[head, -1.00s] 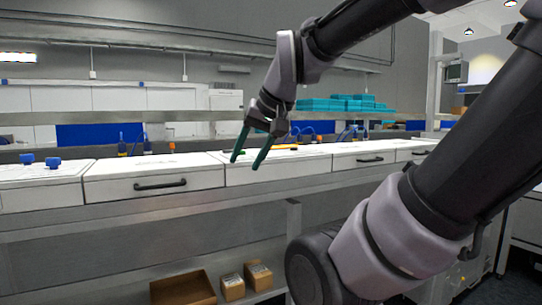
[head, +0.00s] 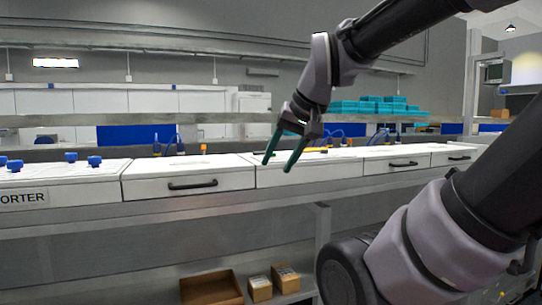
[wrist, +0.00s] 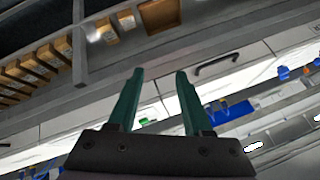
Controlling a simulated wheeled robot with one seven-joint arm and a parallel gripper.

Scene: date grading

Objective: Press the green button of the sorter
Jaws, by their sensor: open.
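My gripper (head: 278,164) is open and empty, with two green fingers. In the head view it hangs in front of and over the white counter units near the middle. In the wrist view the fingers (wrist: 160,72) stand apart, with the counter behind them. A white unit with a partly cut-off label reading "ORTER" (head: 70,196) stands at the far left of the head view, well left of my gripper. It has blue knobs on top. I cannot make out a green button on it. A small green item (wrist: 145,121) shows between the fingers in the wrist view; what it is, I cannot tell.
A white drawer unit (head: 150,187) with a dark handle stands between the labelled unit and my gripper. Teal trays (head: 365,108) lie on the shelf behind. A brown open box (head: 212,290) and small cartons (head: 260,288) sit on the low shelf.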

